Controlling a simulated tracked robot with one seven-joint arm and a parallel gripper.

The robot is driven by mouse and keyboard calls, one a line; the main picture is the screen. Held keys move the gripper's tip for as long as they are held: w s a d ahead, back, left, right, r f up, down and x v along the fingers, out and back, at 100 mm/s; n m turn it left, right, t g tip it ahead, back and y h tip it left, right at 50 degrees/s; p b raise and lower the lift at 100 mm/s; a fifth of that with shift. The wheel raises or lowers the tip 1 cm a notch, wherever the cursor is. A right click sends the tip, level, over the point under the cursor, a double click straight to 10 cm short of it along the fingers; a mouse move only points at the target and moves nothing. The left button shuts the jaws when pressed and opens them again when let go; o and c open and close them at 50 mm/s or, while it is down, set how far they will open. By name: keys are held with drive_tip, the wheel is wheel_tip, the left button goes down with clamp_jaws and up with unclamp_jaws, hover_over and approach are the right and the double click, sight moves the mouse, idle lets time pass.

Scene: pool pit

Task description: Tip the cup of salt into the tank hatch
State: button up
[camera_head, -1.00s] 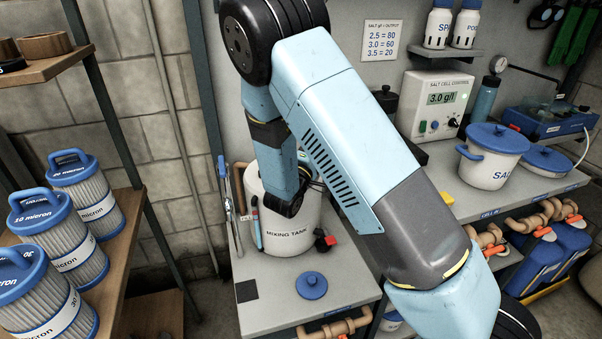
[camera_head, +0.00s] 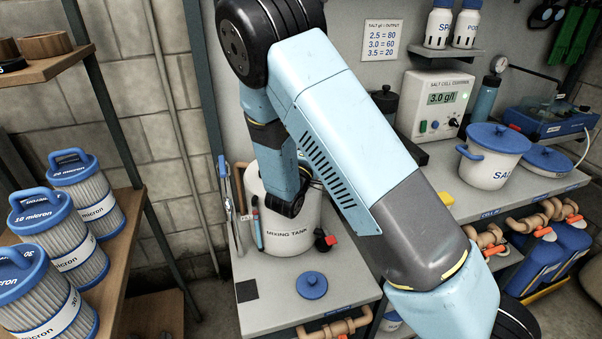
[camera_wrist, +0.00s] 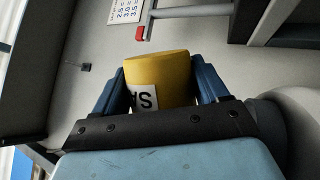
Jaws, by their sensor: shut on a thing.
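The white mixing tank (camera_head: 292,238) stands on the bench at the middle of the head view. My arm covers most of its top, so the hatch opening is hidden. A round blue lid (camera_head: 312,285) lies on the bench in front of the tank. In the wrist view, my gripper (camera_wrist: 162,88) is shut on a yellow cup (camera_wrist: 160,68) with a partly visible white label showing an "S". The cup sits between the two blue fingers; its contents do not show. In the head view, my wrist is over the tank and the cup is hidden behind my arm.
A red-and-black fitting (camera_head: 325,240) is at the tank's right. Slim tools (camera_head: 228,200) stand at its left. A white pot with a blue lid (camera_head: 492,158) and a control box (camera_head: 436,103) stand on the right bench. Filter cartridges (camera_head: 78,190) fill the left shelf.

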drive_tip(key=shift+a+r+n+t+y, duration=0.25)
drive_tip(key=shift+n+t+y, duration=0.25)
drive_tip(key=shift+n, duration=0.6)
idle(1.4)
drive_tip(key=shift+w+a+r+n+t, duration=0.15)
drive_tip(key=shift+r+n+t, duration=0.15)
drive_tip(key=shift+r+n, duration=0.3)
idle(0.7)
